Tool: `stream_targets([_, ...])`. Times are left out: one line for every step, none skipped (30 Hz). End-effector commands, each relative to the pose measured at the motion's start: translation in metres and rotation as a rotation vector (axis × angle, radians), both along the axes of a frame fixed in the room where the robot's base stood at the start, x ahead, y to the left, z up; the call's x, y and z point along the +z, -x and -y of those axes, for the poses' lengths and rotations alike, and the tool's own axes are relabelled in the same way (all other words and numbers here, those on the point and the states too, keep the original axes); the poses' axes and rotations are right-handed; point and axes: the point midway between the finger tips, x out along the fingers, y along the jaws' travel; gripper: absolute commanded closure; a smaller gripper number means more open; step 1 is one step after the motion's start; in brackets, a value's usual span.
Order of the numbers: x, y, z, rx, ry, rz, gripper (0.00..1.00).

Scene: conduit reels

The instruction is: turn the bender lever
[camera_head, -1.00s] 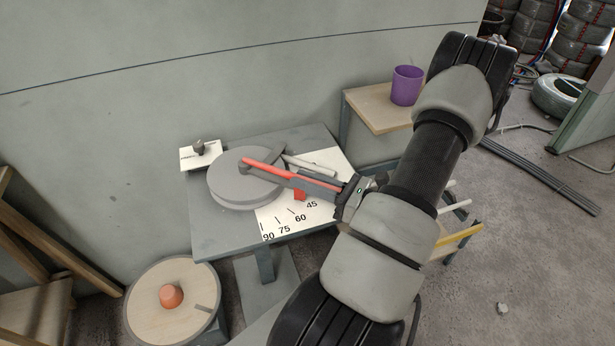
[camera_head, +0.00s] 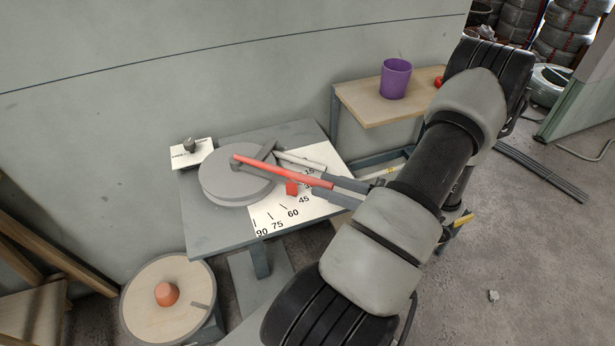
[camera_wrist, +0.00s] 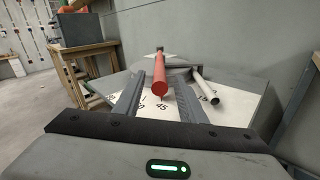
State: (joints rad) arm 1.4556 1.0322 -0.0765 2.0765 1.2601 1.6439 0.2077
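The bender lever (camera_head: 285,171) is a red bar running from the centre of the round grey bender disc (camera_head: 225,188) toward the right. In the wrist view the lever (camera_wrist: 160,75) points at the camera, its round end facing me. A red tab (camera_head: 292,188) sits below it, near the 45 mark of the white angle scale (camera_head: 272,220). My gripper (camera_head: 342,190) is at the lever's outer end. In the wrist view its two fingers (camera_wrist: 161,105) are spread, with visible gaps on both sides of the lever. The lever's whole outer end shows.
A white pipe (camera_head: 300,160) lies on the grey bender table (camera_head: 215,238) beside the lever. A purple cup (camera_head: 395,80) stands on a wooden-topped table (camera_head: 370,108) at the back right. A wooden reel with an orange cone (camera_head: 167,294) stands at lower left. A wall closes the back.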

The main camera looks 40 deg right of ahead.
Motion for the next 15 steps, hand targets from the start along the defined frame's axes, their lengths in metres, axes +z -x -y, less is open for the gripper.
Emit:
stream_targets([0.0,0.013,0.006,-0.005,0.0,-0.002,0.63])
stream_targets([0.0,0.02,0.009,-0.004,0.001,-0.002,0.63])
stream_targets([0.001,0.029,0.012,-0.004,0.0,-0.001,0.63])
stream_targets([0.001,0.035,0.015,-0.003,0.0,-0.002,0.63])
stream_targets([0.0,0.041,0.017,-0.004,0.0,-0.002,0.63])
stream_targets([0.0,0.049,0.021,-0.003,0.0,-0.001,0.63])
stream_targets([0.0,0.054,0.022,-0.002,-0.001,-0.001,0.63])
stream_targets([0.0,0.059,0.024,-0.003,-0.001,-0.002,0.63])
stream_targets([0.0,0.065,0.027,-0.003,0.0,-0.002,0.63])
stream_targets([0.0,0.069,0.028,-0.001,-0.001,-0.001,0.63])
stream_targets([0.0,0.072,0.029,-0.001,-0.001,-0.001,0.63])
stream_targets([0.0,0.076,0.031,-0.001,0.0,0.0,0.63])
stream_targets([0.0,0.078,0.032,-0.001,0.0,0.0,0.63])
stream_targets([0.0,0.08,0.033,-0.001,0.0,0.0,0.63])
stream_targets([0.0,0.082,0.034,0.0,-0.001,0.0,0.63])
